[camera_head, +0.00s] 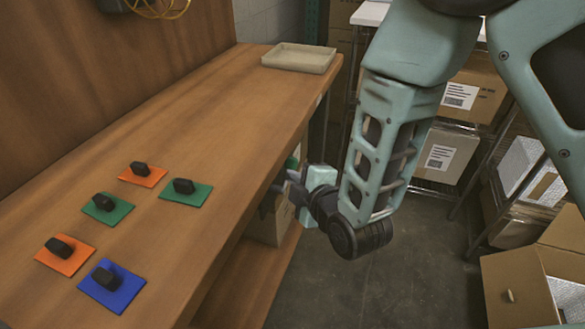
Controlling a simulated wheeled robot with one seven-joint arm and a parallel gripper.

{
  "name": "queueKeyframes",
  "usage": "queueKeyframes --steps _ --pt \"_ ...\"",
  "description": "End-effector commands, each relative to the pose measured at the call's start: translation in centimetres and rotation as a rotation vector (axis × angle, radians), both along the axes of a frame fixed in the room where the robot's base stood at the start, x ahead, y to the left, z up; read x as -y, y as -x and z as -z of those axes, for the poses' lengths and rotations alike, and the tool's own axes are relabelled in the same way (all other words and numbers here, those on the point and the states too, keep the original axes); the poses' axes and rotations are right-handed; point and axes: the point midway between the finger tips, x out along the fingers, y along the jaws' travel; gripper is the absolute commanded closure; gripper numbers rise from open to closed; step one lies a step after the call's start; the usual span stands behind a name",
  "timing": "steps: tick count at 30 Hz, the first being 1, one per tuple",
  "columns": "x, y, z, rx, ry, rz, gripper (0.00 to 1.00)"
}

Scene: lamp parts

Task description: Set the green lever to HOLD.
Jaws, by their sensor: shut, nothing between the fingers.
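No green lever with a readable HOLD mark shows plainly. Black knobs stand on two green plates on the bench: a left green plate (120,215) and a right green plate (200,199). I cannot tell whether either knob is a lever. A small green patch (293,161) also shows beside the bench's right edge, partly hidden, and its kind is unclear. My gripper (268,201) is shut and empty. It is at the bench's right edge, to the right of the plates and apart from them, close below the green patch.
The wooden bench (215,130) also carries two orange plates (145,181) and a blue plate (126,291) with black knobs. A beige tray (299,58) lies at its far end. Shelves with boxes (471,90) stand right, an open carton (515,290) below. Bare floor (380,280) lies between.

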Motion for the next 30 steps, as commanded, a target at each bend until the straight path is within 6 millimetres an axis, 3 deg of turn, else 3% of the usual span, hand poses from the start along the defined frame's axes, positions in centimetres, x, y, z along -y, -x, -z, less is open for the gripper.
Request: queueKeyframes --steps 6,12,30 --pt "-2.0 -3.7 1.5 0.0 -0.001 0.001 1.0" --pt "-0.9 -6.0 2.7 0.0 0.0 0.002 1.0" --pt "-0.6 -6.8 3.1 -0.005 -0.002 0.0 1.0"
